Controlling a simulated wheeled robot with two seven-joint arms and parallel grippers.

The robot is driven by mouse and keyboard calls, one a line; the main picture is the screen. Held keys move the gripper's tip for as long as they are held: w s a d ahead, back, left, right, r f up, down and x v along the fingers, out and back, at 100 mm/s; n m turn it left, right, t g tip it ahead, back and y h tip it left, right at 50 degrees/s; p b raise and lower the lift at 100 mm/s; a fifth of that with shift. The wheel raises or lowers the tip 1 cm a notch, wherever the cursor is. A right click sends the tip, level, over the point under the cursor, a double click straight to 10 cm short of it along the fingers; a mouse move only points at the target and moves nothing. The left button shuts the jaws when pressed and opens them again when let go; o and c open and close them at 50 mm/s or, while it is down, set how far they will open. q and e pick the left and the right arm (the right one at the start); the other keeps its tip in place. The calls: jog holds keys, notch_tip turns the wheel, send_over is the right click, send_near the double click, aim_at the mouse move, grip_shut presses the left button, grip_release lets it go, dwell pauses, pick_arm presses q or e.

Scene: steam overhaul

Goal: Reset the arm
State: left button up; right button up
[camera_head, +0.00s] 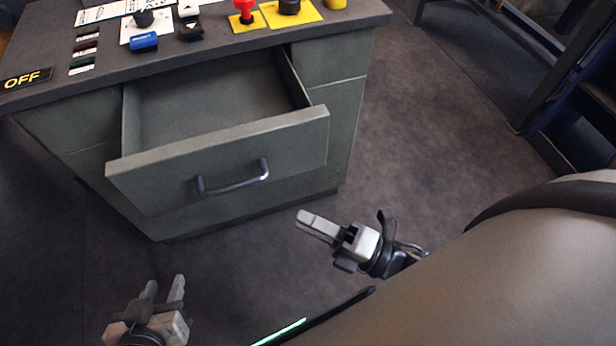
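My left gripper (164,286) is at the lower left, above the floor, in front of the cabinet. Its two fingers point up the picture with a gap between them, and nothing is in the gap. My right gripper (318,226) is right of it, near the lower middle, with its fingers pointing left towards the drawer front. Its fingers overlap in this view, so I cannot tell whether they are apart. I see no object at its tips. Both grippers are apart from the cabinet.
A grey cabinet drawer (225,155) stands pulled open and looks empty; it has a dark handle (233,178). The top (230,48) carries a red button (244,8), a blue switch (143,41) and an OFF label (22,79). The floor (430,130) right of the cabinet is clear.

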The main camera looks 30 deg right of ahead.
jog(key=f+m+g+h, duration=0.1)
jog(key=m+h, duration=0.2)
jog(key=m, duration=0.5)
jog(key=w+f+m+g+h, duration=0.1)
jog(key=m+g+h, duration=0.1)
jog(key=m, duration=0.6)
jog(key=f+m+g+h, duration=0.1)
jog(key=m+h, duration=0.2)
jog(key=m, duration=0.5)
jog(key=shift+w+d+f+m+g+h, duration=0.15)
jog(key=shift+w+d+m+g+h, duration=0.15)
jog(key=shift+w+m+g+h, duration=0.1)
